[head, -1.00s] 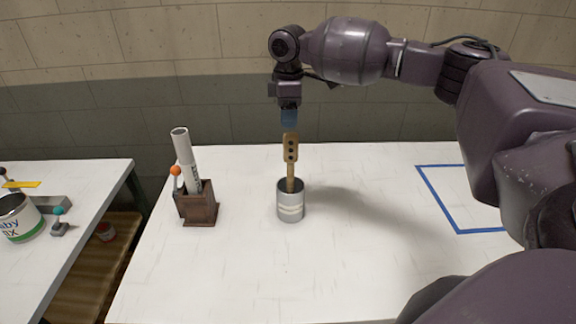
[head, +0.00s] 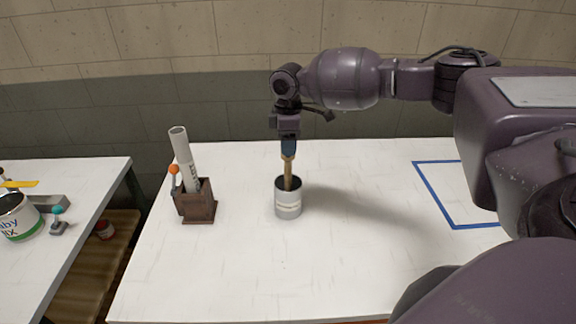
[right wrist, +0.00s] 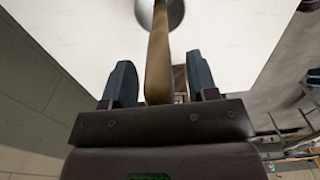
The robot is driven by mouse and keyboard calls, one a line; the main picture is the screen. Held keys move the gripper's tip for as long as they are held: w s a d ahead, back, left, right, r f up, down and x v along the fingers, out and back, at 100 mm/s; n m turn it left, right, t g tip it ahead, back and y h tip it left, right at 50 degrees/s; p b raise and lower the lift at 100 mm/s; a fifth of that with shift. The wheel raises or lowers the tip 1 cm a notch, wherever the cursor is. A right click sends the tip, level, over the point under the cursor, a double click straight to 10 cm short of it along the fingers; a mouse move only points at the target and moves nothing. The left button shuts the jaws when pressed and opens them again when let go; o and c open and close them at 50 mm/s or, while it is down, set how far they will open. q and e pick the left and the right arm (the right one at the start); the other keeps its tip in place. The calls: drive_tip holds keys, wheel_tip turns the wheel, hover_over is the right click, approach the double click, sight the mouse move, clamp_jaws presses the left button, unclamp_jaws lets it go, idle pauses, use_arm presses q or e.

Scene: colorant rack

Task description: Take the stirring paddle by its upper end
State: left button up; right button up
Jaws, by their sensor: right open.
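The wooden stirring paddle (head: 288,178) stands nearly upright in a grey metal can (head: 288,205) on the white table. My right gripper (head: 288,150) is directly above the can, pointing down, with its fingers around the paddle's upper end, which they hide in the head view. In the right wrist view the paddle (right wrist: 158,60) runs between the two open fingers of the gripper (right wrist: 160,85), with a gap on each side. The can's rim (right wrist: 172,22) shows at the top there. My left gripper is not in view.
A dark wooden holder (head: 198,205) with a white tube (head: 183,150) and an orange-tipped item (head: 173,170) stands left of the can. A blue taped outline (head: 440,205) lies to the right. A side table holds a paint can (head: 18,220). The table's front middle is clear.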

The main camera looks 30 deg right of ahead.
drive_tip(key=shift+c, duration=0.4)
clamp_jaws()
drive_tip(key=shift+r, duration=0.1)
